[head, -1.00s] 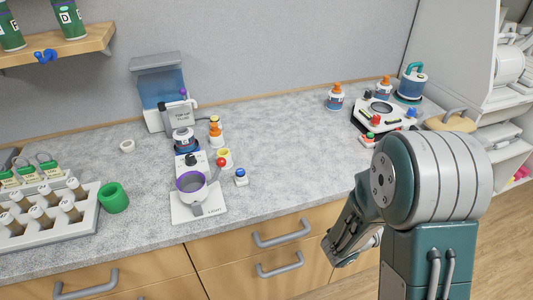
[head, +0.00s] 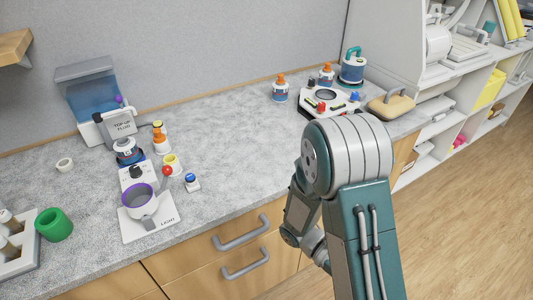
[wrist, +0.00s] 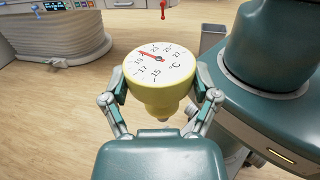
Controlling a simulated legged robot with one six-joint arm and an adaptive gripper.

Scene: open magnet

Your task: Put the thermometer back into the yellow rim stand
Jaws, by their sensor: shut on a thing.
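The thermometer (wrist: 160,65) shows in the wrist view as a round white dial with numbers, a °C mark and a red needle, on a yellow body. My gripper (wrist: 162,95) is shut on that yellow body, one finger on each side, with the dial facing the camera. In the head view a small stand with a yellow rim (head: 173,160) stands on the counter, beside a red ball. My arm hangs down in front of the counter, well to the right of this stand. The gripper and thermometer are hidden in the head view.
A purple-rimmed cup (head: 138,197) on a white base stands in front of the yellow rim stand. A blue-topped block (head: 192,182) is close on its right. The middle counter (head: 235,150) is clear. Drawer handles (head: 242,232) stick out below.

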